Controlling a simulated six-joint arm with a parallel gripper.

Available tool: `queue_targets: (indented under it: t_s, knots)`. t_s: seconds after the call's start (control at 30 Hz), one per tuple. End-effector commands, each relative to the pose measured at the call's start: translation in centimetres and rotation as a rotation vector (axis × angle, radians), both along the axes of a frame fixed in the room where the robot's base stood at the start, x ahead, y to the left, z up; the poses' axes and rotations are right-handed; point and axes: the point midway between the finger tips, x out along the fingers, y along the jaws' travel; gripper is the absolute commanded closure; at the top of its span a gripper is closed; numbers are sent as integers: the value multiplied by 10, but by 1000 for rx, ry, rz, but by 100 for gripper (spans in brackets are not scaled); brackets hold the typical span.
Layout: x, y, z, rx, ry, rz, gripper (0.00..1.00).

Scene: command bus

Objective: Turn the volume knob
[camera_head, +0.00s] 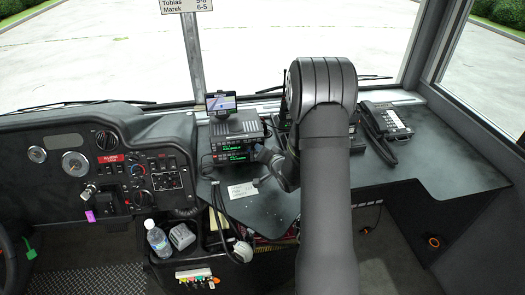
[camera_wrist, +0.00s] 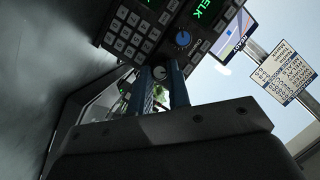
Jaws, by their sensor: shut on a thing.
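Two stacked black radio units (camera_head: 228,156) with green displays stand on the dash shelf. In the wrist view the radio face (camera_wrist: 134,27) shows keys and green letters. A blue knob (camera_wrist: 182,38) on it is clear of my fingers. A second round knob (camera_wrist: 158,72) shows between my fingertips, and my gripper (camera_wrist: 160,76) is shut on it. I cannot read a label telling which knob is the volume knob. In the head view my gripper (camera_head: 262,154) is at the right side of the radio front, and the held knob is hidden.
A small screen (camera_head: 221,103) stands above the radios. A desk phone (camera_head: 387,120) is on the shelf to the right. A paper note (camera_head: 242,190) lies below the radios, with a cable beside it. A bottle (camera_head: 158,239) stands lower left.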

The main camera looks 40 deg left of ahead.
Motion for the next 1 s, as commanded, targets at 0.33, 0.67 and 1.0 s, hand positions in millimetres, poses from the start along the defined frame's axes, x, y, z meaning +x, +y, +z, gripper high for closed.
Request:
queue_targets:
  t_s: [0.33, 0.67, 1.0]
  knots:
    - [0, 0, 0, -1, 0, 1, 64]
    - [-1, -1, 1, 0, -1, 0, 62]
    - [-28, -50, 15, -2, 0, -3, 62]
